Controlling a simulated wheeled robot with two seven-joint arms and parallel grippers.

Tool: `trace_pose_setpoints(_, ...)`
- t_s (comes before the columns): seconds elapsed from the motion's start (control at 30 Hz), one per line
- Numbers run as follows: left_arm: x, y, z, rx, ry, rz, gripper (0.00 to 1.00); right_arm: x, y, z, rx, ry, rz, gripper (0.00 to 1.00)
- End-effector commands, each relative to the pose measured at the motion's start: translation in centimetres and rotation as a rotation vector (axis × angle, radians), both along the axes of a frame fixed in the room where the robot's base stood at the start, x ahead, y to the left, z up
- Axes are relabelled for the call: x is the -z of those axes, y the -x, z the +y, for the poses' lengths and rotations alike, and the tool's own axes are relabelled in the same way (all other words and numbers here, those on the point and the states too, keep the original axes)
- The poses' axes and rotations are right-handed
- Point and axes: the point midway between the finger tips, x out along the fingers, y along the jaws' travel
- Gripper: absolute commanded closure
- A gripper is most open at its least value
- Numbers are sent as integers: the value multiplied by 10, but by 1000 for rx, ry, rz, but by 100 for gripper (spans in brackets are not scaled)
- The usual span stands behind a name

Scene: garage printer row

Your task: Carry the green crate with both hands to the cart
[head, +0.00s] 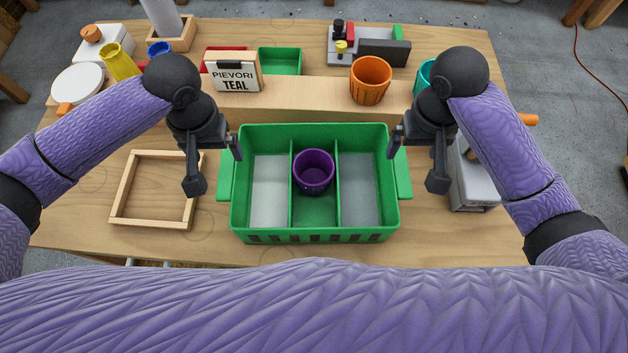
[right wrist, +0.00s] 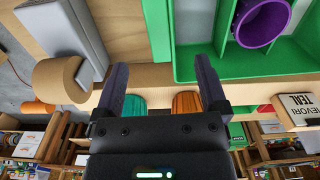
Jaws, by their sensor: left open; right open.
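The green crate (head: 315,236) stands on the wooden workbench (head: 90,220). It has three compartments and a handle on each side. A purple cup (head: 314,172) stands in the middle compartment; the side compartments look empty, with grey floors. My left gripper (head: 213,166) is open and empty by the crate's left handle (head: 226,180). My right gripper (head: 415,166) is open by the right handle (head: 402,178). In the right wrist view, its spread fingers (right wrist: 161,78) face the green handle (right wrist: 157,30), with nothing held. I cannot tell whether they touch it. No cart is in view.
A raised wooden ledge behind the crate bears an orange cup (head: 370,88) and a sign reading "PIEVORI TEAL" (head: 232,72). A wooden frame (head: 120,190) lies left of the crate. A grey device (head: 473,182) stands close on the right, partly behind my arm.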

Motion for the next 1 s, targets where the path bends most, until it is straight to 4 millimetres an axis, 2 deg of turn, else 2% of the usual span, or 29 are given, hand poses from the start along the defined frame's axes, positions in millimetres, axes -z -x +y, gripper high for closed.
trace_pose_setpoints(0.3, 58, 1, 0, -1, 0, 4, 7, 58, 1, 0, 2, 0, 3, 7)
trace_pose_setpoints(0.5, 85, 0, 0, 0, 1, 2, 7, 85, 1, 0, 1, 1, 2, 7)
trace_pose_setpoints(0.67, 93, 0, 0, 0, 0, 0, 7, 93, 1, 0, -1, 0, 1, 7)
trace_pose_setpoints(0.9, 93, 0, 0, 0, 0, 0, 7, 93, 0, 0, -1, 0, 0, 7)
trace_pose_setpoints(0.93, 93, 0, 0, 0, 0, 0, 12, 93, 0, 0, 0, 0, 0, 12)
trace_pose_setpoints(1.0, 93, 0, 0, 0, 0, 0, 26, 93, 0, 0, 0, 0, 0, 26)
